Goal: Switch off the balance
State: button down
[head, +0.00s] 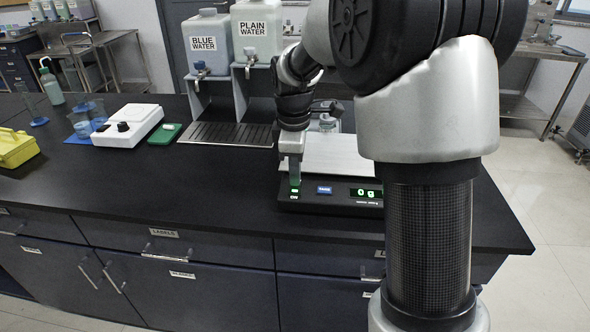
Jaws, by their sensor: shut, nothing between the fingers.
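The balance (327,203) sits on the black bench top near its front right part. It has a silver weighing pan (335,150), a blue button (324,190) and a lit green display (366,192) reading "0 g". A green on/off button (294,191) is at the left end of its front panel. My gripper (294,182) is shut and empty, pointing down just over the green button. I cannot tell whether the fingertips touch it. My arm hides the right part of the balance. A clear glass vessel (329,124) shows behind the pan, partly hidden.
Behind the balance stand two dispensers, "BLUE WATER" (209,42) and "PLAIN WATER" (256,30), over a drip grating (232,134). A white stirrer unit (128,125), a small green device (165,134) and a yellow box (16,148) are on the left. The bench front between them is clear.

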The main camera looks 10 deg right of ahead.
jog(key=shift+w+d+f+p, duration=0.1)
jog(key=shift+f+p, duration=0.1)
jog(key=shift+p, duration=0.15)
jog(key=shift+f, duration=0.1)
jog(key=shift+s+a+b, duration=0.3)
jog(key=shift+s, duration=0.6)
